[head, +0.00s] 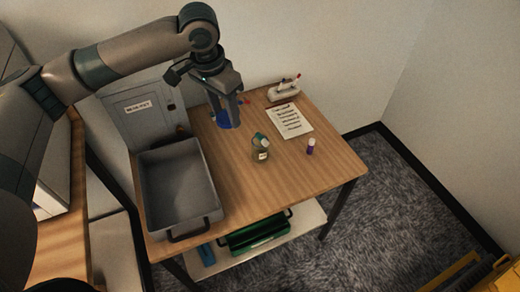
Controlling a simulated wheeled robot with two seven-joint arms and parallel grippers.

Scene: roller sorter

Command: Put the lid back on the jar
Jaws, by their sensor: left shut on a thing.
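A small greenish jar or bottle (261,154) with a pale label and a teal top stands upright on the wooden table. I cannot tell if that teal part is a separate lid. My left gripper (226,112) points down at the table's back, left of and behind the greenish jar. It is shut on a blue cylindrical thing (229,121), partly hidden by the fingers. I cannot tell whether this is the lid or a container, or whether it touches the table. My right gripper is not in view.
A grey tray (181,147) fills the table's left side. A purple-capped small bottle (311,147) and a printed sheet (290,121) lie to the right, with a pen holder (284,92) behind. The front right tabletop is clear. A green crate (258,237) sits on the lower shelf.

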